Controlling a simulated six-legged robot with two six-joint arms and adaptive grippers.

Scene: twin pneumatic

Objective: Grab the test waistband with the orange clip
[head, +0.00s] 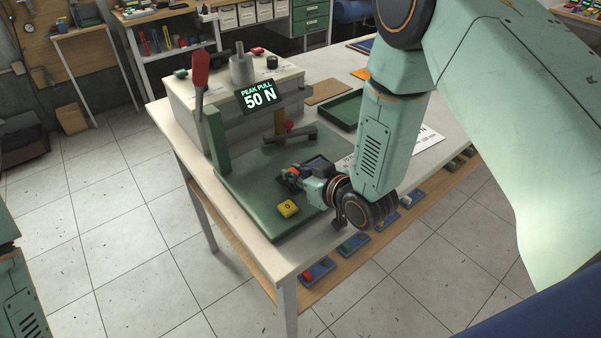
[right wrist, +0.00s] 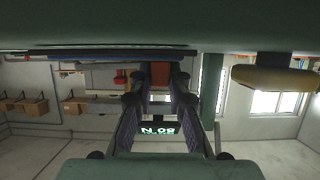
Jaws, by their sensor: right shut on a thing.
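My right gripper (head: 293,175) reaches in low over the green base plate of the test rig. Its fingers are shut on a small orange-red piece (head: 292,170), which looks like the orange clip. In the right wrist view, an orange-brown patch (right wrist: 160,74) shows between the dark fingertips (right wrist: 160,92); whether it is the clip I cannot tell. A dark flat piece (head: 319,165) lies just behind the gripper; it may be the waistband, but the gripper partly hides it. My left gripper is out of view.
The rig has a red lever (head: 200,70), a dark crossbar (head: 290,137) and a display (head: 259,96) reading PEAK PULL 50 N. A green tray (head: 345,108) stands behind.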

